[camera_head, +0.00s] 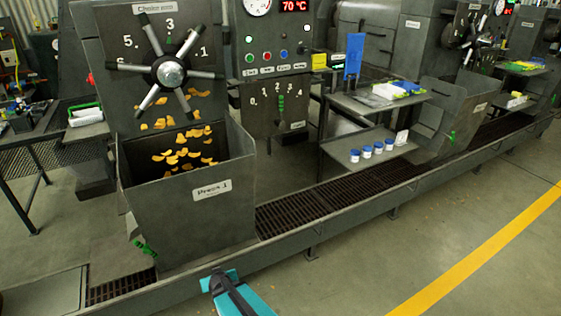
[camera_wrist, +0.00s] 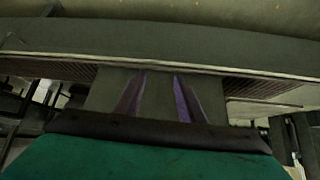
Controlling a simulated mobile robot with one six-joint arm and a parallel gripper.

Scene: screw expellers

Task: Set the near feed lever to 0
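The near feed lever (camera_head: 281,104) is a green grip on the grey panel right of the Press 1 hopper. It stands nearly upright, below the middle of a numbered arc scale whose 0 (camera_head: 251,101) is at the left end. The exact number it marks is too small to tell. My gripper shows at the bottom of the head view (camera_head: 220,282), low, in front of the floor channel and well apart from the lever. In the wrist view its two purplish fingers (camera_wrist: 158,97) stand apart with nothing between them. The lever does not show in the wrist view.
The Press 1 hopper (camera_head: 188,205) stands left of the panel, under a spoked choke wheel (camera_head: 170,72). Buttons and a 70 °C display (camera_head: 294,6) are above the lever. A shelf cart (camera_head: 375,105) stands right. A raised channel edge (camera_head: 300,235) runs in front. The right floor is clear.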

